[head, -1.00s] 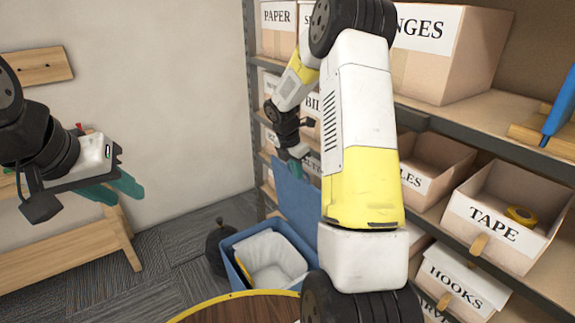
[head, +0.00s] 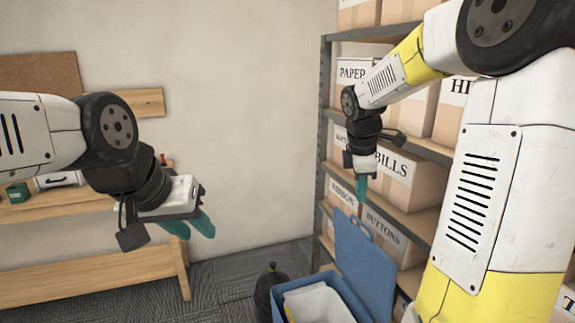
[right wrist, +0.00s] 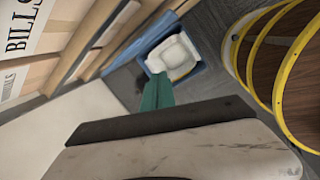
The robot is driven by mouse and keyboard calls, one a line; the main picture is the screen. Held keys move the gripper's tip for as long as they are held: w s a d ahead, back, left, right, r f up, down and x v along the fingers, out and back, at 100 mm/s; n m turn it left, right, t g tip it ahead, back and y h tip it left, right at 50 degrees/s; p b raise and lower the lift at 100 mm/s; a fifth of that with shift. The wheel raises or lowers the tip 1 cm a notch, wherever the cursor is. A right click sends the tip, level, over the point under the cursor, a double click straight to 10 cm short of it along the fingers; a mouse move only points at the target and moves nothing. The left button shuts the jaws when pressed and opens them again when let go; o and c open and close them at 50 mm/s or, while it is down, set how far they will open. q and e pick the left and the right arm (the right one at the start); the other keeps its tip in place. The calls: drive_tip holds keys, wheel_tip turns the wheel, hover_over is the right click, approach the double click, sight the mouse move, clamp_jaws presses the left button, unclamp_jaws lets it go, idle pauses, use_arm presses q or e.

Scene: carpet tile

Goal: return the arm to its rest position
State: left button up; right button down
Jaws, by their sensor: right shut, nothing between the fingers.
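My right arm comes in from the right in the head view and bends over in front of the shelves. My right gripper (head: 362,187) points down with its green fingers together and nothing between them, in front of the boxes and above the blue bin. In the right wrist view its green fingers (right wrist: 157,93) are shut, with the bin beyond them. My left gripper (head: 193,228) is at the left, in front of the wooden bench, its green fingers pointing down and right. They show a gap and hold nothing that I can see.
The blue bin (head: 352,297) with a white liner (head: 315,304) and raised lid (head: 362,258) stands on the carpet below. A shelf unit (head: 327,130) with labelled boxes such as BILLS (head: 398,180) is close behind the right gripper. A wooden bench (head: 90,268) stands at left. The wall between is clear.

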drive_tip(key=s+a+r+m+t+y, duration=0.1)
drive_tip(key=s+a+r+m+y, duration=0.1)
drive_tip(key=s+m, duration=0.6)
drive_tip(key=s+a+r+m+t+y, duration=0.1)
drive_tip(key=s+a+m, duration=0.4)
drive_tip(key=s, duration=0.8)
drive_tip(key=r+m+t, duration=0.1)
drive_tip(key=m, duration=0.2)
drive_tip(key=shift+a+r+t+y, duration=0.2)
drive_tip(key=shift+t+y, duration=0.1)
drive_tip(key=shift+y, duration=0.1)
